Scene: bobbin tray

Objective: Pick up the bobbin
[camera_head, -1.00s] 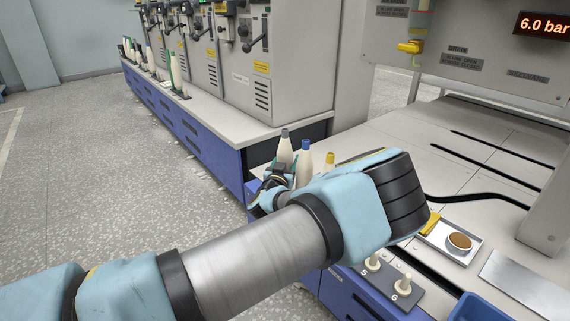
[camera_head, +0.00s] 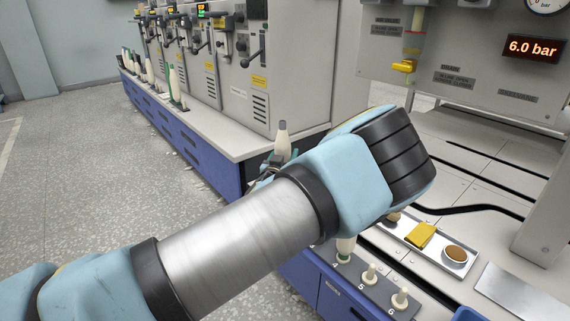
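A pale bobbin with a grey tip (camera_head: 282,143) stands upright just beyond my forearm, in front of the long machine. Its lower part is hidden behind the arm. My gripper (camera_head: 272,168) is at its lower part, and only small dark and teal pieces of it show. The fingertips are hidden, but the bobbin has risen with the gripper, so it appears shut on the bobbin.
Bare pegs 5 (camera_head: 370,272) and 6 (camera_head: 399,298) stand on the dark peg strip at the bench front. A tray (camera_head: 440,262) with a yellow item and a brown round piece lies to the right. A panel with a pressure display (camera_head: 533,48) stands behind.

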